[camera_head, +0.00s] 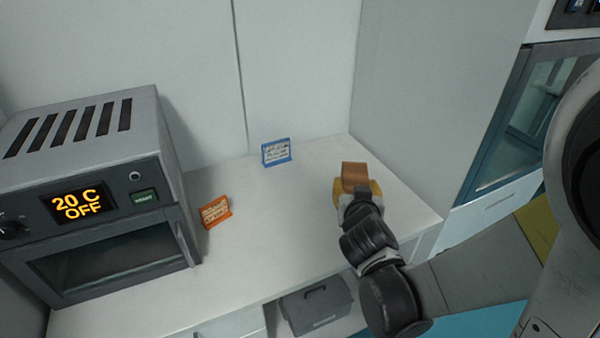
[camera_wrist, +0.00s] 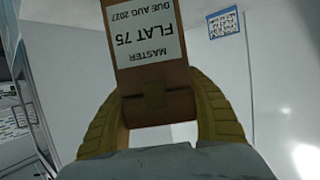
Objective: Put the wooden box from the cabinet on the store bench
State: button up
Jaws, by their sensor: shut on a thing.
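The wooden box (camera_head: 354,173) is a small brown block at the tip of my gripper (camera_head: 357,190). In the wrist view the wooden box (camera_wrist: 150,75) carries a white label reading "MASTER FLAT 75, DUE AUG 2027", seen upside down. The yellow fingers of my gripper (camera_wrist: 160,115) are shut on the box from both sides. The box is over the right part of the white bench (camera_head: 300,215); I cannot tell whether it touches the top. No open cabinet shows clearly.
A grey oven (camera_head: 100,190) showing "20 C OFF" stands at the left. An orange sign (camera_head: 215,211) and a blue sign (camera_head: 276,152) stand on the bench. Walls close off the back and right. A grey case (camera_head: 316,307) sits below the bench top. The bench middle is clear.

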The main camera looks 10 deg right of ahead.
jog(key=shift+s+d+f+y, duration=0.15)
jog(key=shift+d+f+y, duration=0.15)
jog(key=shift+f, duration=0.15)
jog(key=shift+d+f+n, duration=0.25)
jog(key=shift+d+n, duration=0.05)
jog(key=shift+s+d+n+y+b, duration=0.15)
jog(key=shift+d+n+y+b, duration=0.15)
jog(key=shift+d+y+b, duration=0.2)
jog(key=w+a+f+b, duration=0.1)
jog(key=w+f+b, duration=0.1)
jog(key=w+f, duration=0.1)
jog(key=w+a+f+b, duration=0.1)
jog(key=w+f+b, duration=0.2)
jog(key=w+f, duration=0.1)
jog(key=w+a+f+b, duration=0.1)
jog(key=w+f+b, duration=0.1)
jog(key=w+f, duration=0.1)
jog(key=shift+w+f+b, duration=0.35)
jog(key=shift+w+f, duration=0.05)
jog(key=shift+w, duration=0.05)
jog(key=shift+r, duration=0.2)
jog(key=o, duration=1.4)
jog(key=shift+f, duration=0.15)
